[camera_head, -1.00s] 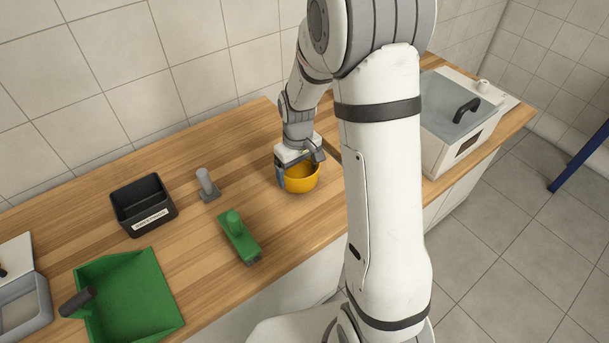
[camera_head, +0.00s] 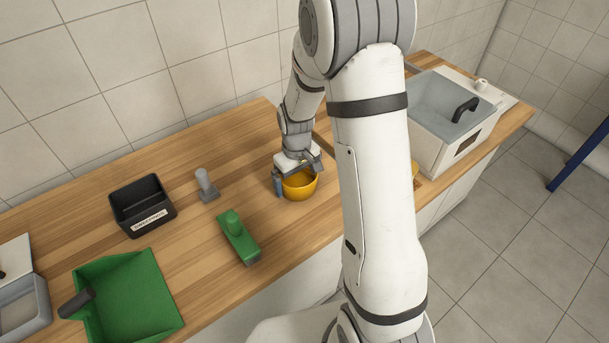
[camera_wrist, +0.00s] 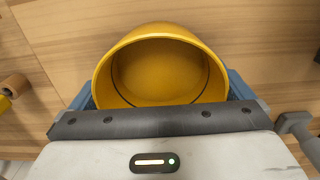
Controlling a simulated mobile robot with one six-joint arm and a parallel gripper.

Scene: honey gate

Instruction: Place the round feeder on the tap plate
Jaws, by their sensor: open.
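A yellow round bowl (camera_head: 300,188), the only round vessel in clear view and likely the feeder, stands on the wooden counter left of my arm. My gripper (camera_head: 298,177) is open at the bowl. In the wrist view the yellow bowl (camera_wrist: 160,40) fills the space between the blue fingers of my gripper (camera_wrist: 162,88). Whether the fingers touch its wall I cannot tell. I cannot make out a tap plate for certain. My arm hides part of the counter to the right.
A green block with a knob (camera_head: 238,240), a grey post on a base (camera_head: 206,186), a black labelled box (camera_head: 142,205) and a green tray (camera_head: 130,300) stand to the left. A white unit with a grey lid (camera_head: 450,105) is at right. A yellow piece (camera_head: 415,170) peeks past my arm.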

